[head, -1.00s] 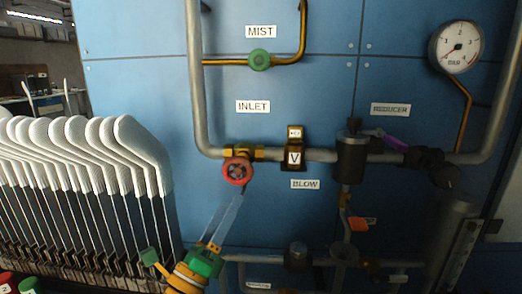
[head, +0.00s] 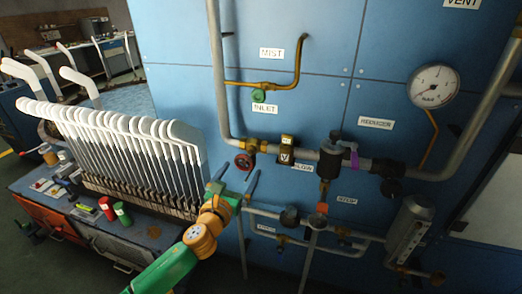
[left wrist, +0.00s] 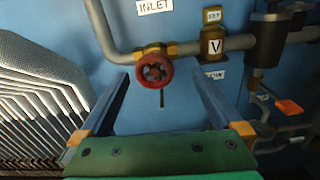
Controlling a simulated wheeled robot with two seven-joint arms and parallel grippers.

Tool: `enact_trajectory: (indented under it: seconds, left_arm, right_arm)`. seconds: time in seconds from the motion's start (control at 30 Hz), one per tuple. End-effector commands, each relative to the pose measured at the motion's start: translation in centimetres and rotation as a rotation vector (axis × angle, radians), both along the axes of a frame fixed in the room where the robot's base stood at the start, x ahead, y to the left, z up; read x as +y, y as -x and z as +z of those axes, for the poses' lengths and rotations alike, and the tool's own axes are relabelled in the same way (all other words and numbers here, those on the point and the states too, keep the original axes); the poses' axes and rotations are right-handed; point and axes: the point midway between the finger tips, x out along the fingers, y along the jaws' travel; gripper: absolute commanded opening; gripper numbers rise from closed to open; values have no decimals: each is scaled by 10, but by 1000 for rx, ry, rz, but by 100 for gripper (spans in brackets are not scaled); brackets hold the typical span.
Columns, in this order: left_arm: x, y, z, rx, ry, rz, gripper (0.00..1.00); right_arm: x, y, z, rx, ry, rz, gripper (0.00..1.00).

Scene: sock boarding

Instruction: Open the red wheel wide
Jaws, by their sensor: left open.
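The red wheel (head: 244,160) sits on a brass valve in the grey pipe, below the INLET label. It also shows in the left wrist view (left wrist: 154,71), facing me, with a thin dark stem hanging below it. My left gripper (head: 236,178) is open, its two long fingers pointing at the panel. In the left wrist view the fingers (left wrist: 160,84) stand apart on either side of the wheel's line, the wheel a little above the middle of the gap. I see no contact with the wheel. My right gripper is not in view.
A rack of white sock boards (head: 130,145) stands left of the wheel on a bench (head: 150,236). Right of the wheel are a block marked V (head: 286,150), a dark reducer (head: 330,158) and a gauge (head: 434,87). A small green wheel (head: 259,96) is above.

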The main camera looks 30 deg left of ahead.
Motion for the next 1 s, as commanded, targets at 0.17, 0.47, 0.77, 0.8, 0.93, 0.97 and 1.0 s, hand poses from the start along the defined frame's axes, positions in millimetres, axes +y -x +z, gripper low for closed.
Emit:
enact_trajectory:
  seconds: [0.17,0.47,0.77,0.8,0.93,0.97,1.0]
  left_arm:
    - [7,-32,-1,-4,5,0,100]
    - [12,-57,-2,-3,5,-4,100]
    - [12,-57,-2,-3,5,-4,73]
    - [12,-57,-2,-3,5,-4,62]
    - [12,-57,-2,-3,5,-4,27]
    - [12,-57,-2,-3,5,-4,20]
    - [12,-57,-2,-3,6,-4,20]
  right_arm:
    - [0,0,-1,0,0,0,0]
    - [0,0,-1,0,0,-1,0]
    - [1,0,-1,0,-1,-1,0]
    - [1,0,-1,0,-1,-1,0]
    - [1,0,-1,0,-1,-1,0]
    - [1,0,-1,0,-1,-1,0]
    - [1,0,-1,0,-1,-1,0]
